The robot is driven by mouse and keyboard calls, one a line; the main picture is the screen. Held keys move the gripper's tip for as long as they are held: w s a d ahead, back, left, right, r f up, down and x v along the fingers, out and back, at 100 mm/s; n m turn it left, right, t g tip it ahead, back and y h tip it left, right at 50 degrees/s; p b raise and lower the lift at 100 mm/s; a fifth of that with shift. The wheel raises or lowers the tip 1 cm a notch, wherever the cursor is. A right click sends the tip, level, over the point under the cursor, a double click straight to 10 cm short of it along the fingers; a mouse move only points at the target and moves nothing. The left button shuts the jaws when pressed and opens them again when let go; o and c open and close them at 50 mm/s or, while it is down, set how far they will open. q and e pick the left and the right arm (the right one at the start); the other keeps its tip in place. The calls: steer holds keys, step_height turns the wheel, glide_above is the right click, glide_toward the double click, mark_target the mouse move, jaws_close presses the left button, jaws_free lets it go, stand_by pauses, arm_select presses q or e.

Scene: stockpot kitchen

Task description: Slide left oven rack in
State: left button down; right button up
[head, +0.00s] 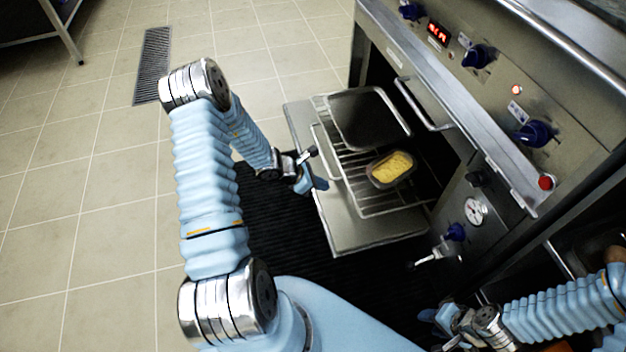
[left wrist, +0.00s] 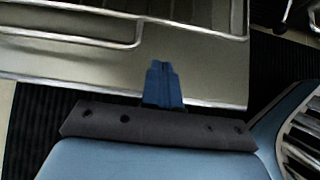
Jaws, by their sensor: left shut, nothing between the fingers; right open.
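The wire oven rack (head: 352,172) sticks out of the open oven, over the lowered oven door (head: 350,232). Its front wire also shows in the left wrist view (left wrist: 90,38). A dark baking tray (head: 368,120) and a small pan of yellow food (head: 390,169) stand on the rack. My left gripper (head: 318,184) is in front of the rack, beside the door's outer edge. In the left wrist view its blue fingers (left wrist: 162,85) are shut and empty, apart from the rack wire in the picture. My right gripper (head: 436,328) is open at the lower right, away from the rack.
The oven's control panel (head: 470,75) with blue knobs rises above the opening. A blue-handled valve (head: 452,234) sticks out right of the door. A dark ribbed mat (head: 275,225) covers the floor before the oven.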

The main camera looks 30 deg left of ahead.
arm_select(q)
steer(key=w+d, duration=0.1)
steer(key=w+f, duration=0.1)
steer(key=w+d, duration=0.1)
steer(key=shift+d+f, duration=0.3)
steer(key=shift+d, duration=0.05)
steer(key=shift+w+d, duration=0.45)
steer(key=shift+w, duration=0.2)
steer(key=shift+d, duration=0.1)
